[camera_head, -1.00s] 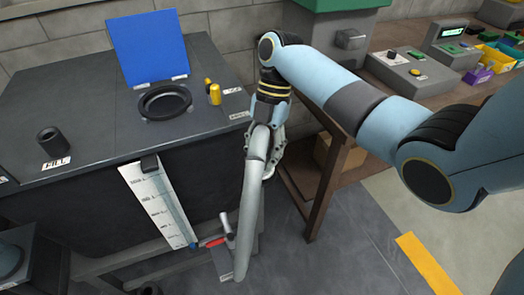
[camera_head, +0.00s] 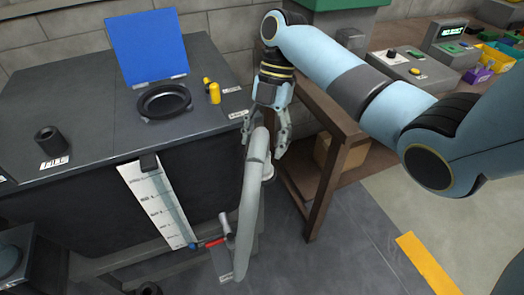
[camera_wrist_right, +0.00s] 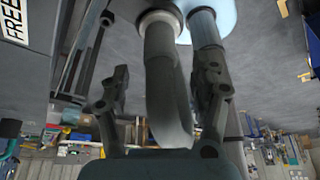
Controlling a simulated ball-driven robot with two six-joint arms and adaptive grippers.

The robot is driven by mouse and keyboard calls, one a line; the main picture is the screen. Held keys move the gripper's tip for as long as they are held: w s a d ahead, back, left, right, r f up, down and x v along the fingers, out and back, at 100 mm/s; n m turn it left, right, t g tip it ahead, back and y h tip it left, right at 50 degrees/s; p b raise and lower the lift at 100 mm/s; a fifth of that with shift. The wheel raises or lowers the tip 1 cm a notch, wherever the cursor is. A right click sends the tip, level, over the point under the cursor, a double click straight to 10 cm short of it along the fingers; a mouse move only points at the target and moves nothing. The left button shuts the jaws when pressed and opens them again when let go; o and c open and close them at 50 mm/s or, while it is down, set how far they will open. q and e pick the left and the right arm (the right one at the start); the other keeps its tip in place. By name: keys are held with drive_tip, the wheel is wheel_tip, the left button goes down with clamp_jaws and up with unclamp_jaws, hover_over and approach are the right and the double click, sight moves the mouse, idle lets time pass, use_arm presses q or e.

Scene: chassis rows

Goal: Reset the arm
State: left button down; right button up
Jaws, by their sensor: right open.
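My right arm (camera_head: 345,75) reaches in from the right. Its right gripper (camera_head: 264,146) points down, with its fingers spread to both sides of the upper end of a grey curved hose or nozzle (camera_head: 250,205). The right wrist view also shows the open right gripper (camera_wrist_right: 164,75), with the grey hose (camera_wrist_right: 166,85) between the fingers and clear gaps at both sides. The hose hangs down in front of the workbench's right end; what holds its upper end is partly hidden. My left gripper is not in view.
The dark workbench (camera_head: 75,95) carries a blue panel (camera_head: 148,47), a black round dish (camera_head: 164,101), yellow items (camera_head: 214,92) and a black cup (camera_head: 51,141). A scaled gauge (camera_head: 157,203) hangs on its front. A brown-legged table (camera_head: 328,185) stands right of my gripper.

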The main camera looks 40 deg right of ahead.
drive_tip(key=shift+v, duration=1.85)
